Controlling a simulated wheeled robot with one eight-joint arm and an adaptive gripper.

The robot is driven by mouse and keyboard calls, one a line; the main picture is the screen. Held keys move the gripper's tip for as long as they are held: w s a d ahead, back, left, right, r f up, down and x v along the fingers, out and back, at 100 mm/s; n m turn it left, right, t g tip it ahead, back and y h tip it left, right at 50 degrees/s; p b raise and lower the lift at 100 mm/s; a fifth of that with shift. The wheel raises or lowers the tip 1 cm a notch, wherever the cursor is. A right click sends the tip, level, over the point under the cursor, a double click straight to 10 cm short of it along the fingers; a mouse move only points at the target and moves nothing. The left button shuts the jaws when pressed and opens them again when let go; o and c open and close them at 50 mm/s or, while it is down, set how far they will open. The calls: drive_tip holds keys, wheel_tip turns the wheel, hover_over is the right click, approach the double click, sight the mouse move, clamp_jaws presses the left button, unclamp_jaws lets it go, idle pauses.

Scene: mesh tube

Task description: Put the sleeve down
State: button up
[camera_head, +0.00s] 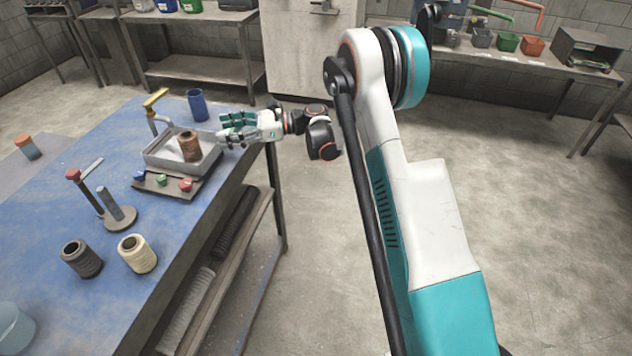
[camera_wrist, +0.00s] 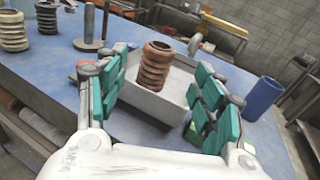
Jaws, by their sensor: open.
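A brown ribbed sleeve (camera_head: 189,146) stands upright in a shallow grey tray (camera_head: 155,161) on the blue table. In the wrist view the sleeve (camera_wrist: 155,66) appears between and beyond my two teal-padded fingers, with the tray (camera_wrist: 178,86) around its foot. My gripper (camera_head: 232,130) is open and empty at the right side of the tray, low over the table edge. The wrist view shows a gap between the sleeve and the fingers of my gripper (camera_wrist: 160,95). The sleeve's bottom is partly hidden by the tray wall.
A yellow-handled tap (camera_head: 156,100) rises behind the tray, and a blue cup (camera_head: 198,105) stands near it. A panel with coloured knobs (camera_head: 165,184) lies in front. A post on a round base (camera_head: 122,218), a dark spool (camera_head: 81,259) and a cream spool (camera_head: 137,254) stand nearer.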

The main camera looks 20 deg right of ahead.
drive_tip(key=s+r+n+h, duration=0.8)
drive_tip(key=s+r, duration=0.3)
drive_tip(key=s, duration=0.5)
drive_tip(key=s+d+f+n+t+h, duration=0.1)
drive_tip(key=s+d+n+h, duration=0.3)
drive_tip(key=s, duration=0.8)
drive_tip(key=s+d+f+n+t+h, duration=0.1)
drive_tip(key=s+d+n+h, duration=0.3)
drive_tip(key=s+d+n, duration=0.4)
drive_tip(key=s, duration=0.5)
drive_tip(key=shift+d+f+n+h, duration=0.25)
drive_tip(key=shift+f+n+h, duration=0.05)
drive_tip(key=shift+h, duration=0.1)
